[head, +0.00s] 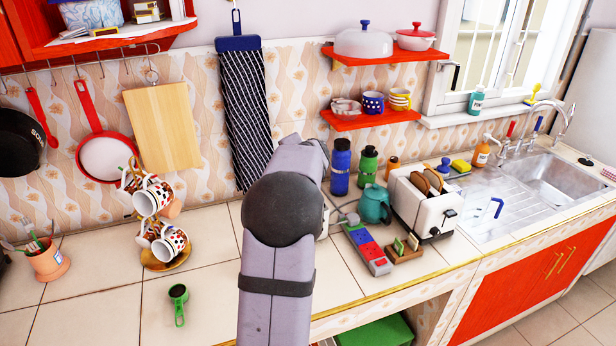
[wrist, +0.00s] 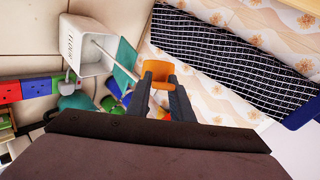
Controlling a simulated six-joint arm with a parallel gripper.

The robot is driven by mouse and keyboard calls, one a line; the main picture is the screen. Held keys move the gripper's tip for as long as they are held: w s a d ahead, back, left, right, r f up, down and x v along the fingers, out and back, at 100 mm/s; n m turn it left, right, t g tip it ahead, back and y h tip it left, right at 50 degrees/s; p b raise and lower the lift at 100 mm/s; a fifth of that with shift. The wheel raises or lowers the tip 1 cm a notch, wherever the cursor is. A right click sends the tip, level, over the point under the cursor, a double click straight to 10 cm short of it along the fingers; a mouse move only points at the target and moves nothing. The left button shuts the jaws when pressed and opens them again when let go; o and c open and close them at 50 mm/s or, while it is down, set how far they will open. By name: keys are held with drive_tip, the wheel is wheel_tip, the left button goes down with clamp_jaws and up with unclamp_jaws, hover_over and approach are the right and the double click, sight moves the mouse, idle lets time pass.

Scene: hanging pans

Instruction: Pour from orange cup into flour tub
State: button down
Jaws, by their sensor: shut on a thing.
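In the wrist view my gripper (wrist: 160,84) is shut on the orange cup (wrist: 158,68), one dark finger at each side of it. The white flour tub (wrist: 73,67), lettered on its side, is to the left of the cup in that view, apart from it. A white stick with a flat green end (wrist: 125,53) reaches from the tub's opening to near the cup. I cannot tell what is inside the cup or the tub.
A mug tree with mugs (head: 160,220) and a green scoop (head: 179,300) are left of my arm. A power strip (head: 366,248), teal jug (head: 374,205), bottles and toaster (head: 425,203) are right. A dark striped cloth (head: 246,110) hangs behind.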

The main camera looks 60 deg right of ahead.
drive_tip(key=shift+s+d+r+m+t, duration=0.3)
drive_tip(key=shift+s+m+t, duration=0.2)
drive_tip(key=shift+m, duration=0.1)
idle(0.9)
drive_tip(key=shift+s+d+r+m+t+y, duration=0.1)
drive_tip(key=shift+s+d+m+t+y, duration=0.25)
drive_tip(key=shift+s, duration=0.25)
drive_tip(key=shift+s+d+m+t, duration=0.25)
drive_tip(key=shift+s+t, duration=0.15)
drive_tip(key=shift+t, duration=0.05)
drive_tip(key=shift+s+d+m+t+y, duration=0.2)
drive_tip(key=shift+s+m+t+y, duration=0.05)
drive_tip(key=shift+s+m+t, duration=0.05)
idle(0.5)
drive_tip(key=shift+s+d+m+t+b, duration=0.25)
drive_tip(key=shift+s+m+t+b, duration=0.15)
drive_tip(key=shift+b, duration=0.1)
drive_tip(key=shift+s, duration=0.1)
